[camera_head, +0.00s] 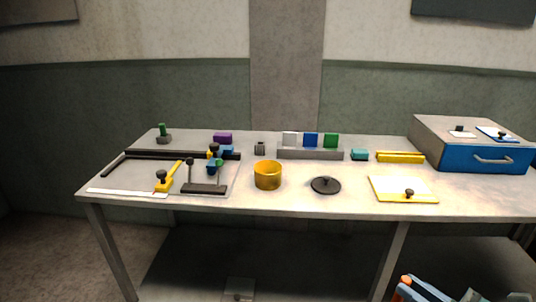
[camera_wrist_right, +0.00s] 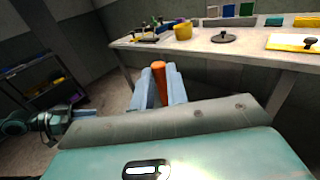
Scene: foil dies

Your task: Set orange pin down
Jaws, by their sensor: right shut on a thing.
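The orange pin (camera_wrist_right: 159,72) is upright between the pale blue fingers of my right gripper (camera_wrist_right: 158,88) in the right wrist view. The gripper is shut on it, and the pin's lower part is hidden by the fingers. In the head view, my right gripper (camera_head: 412,287) is at the bottom right, in front of and below the table's front edge. The pin's orange end (camera_head: 406,280) shows there small. It is apart from the table (camera_head: 310,202).
On the table stand a yellow cup (camera_head: 267,176), a dark round lid (camera_head: 326,185), a yellow-edged white board (camera_head: 403,187) and a grey rack (camera_head: 310,154) with coloured tiles. A blue-fronted box (camera_head: 485,159) is at right. Bare tabletop lies between the cup and lid.

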